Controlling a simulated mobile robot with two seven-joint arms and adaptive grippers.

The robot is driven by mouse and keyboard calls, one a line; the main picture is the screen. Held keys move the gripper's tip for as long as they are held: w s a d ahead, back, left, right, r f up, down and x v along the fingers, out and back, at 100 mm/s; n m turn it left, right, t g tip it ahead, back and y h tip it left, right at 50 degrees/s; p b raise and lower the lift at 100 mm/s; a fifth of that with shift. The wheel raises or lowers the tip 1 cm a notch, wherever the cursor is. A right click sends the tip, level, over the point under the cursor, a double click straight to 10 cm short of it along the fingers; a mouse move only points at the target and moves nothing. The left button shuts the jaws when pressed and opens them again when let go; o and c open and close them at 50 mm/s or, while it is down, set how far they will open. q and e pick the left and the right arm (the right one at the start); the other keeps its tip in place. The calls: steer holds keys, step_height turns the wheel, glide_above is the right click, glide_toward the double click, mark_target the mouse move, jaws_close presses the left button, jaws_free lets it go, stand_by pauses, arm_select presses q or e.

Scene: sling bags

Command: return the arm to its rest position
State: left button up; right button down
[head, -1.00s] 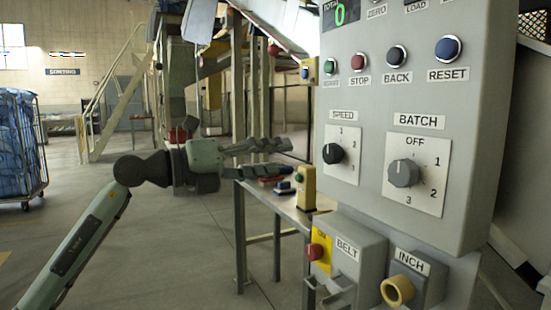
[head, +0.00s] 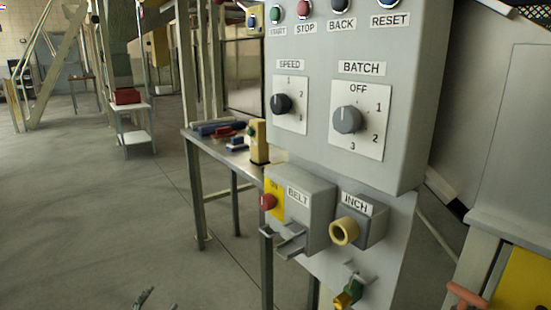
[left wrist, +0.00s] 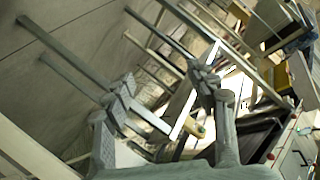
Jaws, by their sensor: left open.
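In the head view only the tips of my left gripper (head: 155,301) show, at the bottom edge left of centre; the rest of that arm is out of the picture. In the left wrist view the left gripper (left wrist: 165,88) has its two grey fingers spread apart, with nothing held between them. Metal frame bars show behind the fingers there. The gripper is low and well left of the grey control panel (head: 427,80). My right gripper is not in view.
The panel has a SPEED knob (head: 281,103) and a BATCH knob (head: 347,120). Below are a BELT box (head: 312,207) and an INCH box (head: 372,228). A metal table (head: 205,147) stands behind. Open floor (head: 90,210) lies at left.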

arm_select(q)
steer(key=s+a+f+n+g+y, duration=0.1)
steer(key=s+f+n+g, duration=0.45)
steer(key=s+f, duration=1.4)
steer(key=s+d+f+g, duration=0.1)
steer(key=s+f+g, duration=0.2)
steer(key=s+f, duration=0.2)
steer(key=s+d+f+g+h, duration=0.1)
steer(key=s+f+g, duration=0.3)
steer(key=s, duration=0.8)
step_height(320, 180, down, 2)
steer(key=shift+s+d+f, duration=0.1)
steer(key=shift+s+d, duration=0.2)
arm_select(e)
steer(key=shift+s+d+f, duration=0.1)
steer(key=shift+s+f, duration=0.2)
arm_select(q)
steer(key=shift+w, duration=0.1)
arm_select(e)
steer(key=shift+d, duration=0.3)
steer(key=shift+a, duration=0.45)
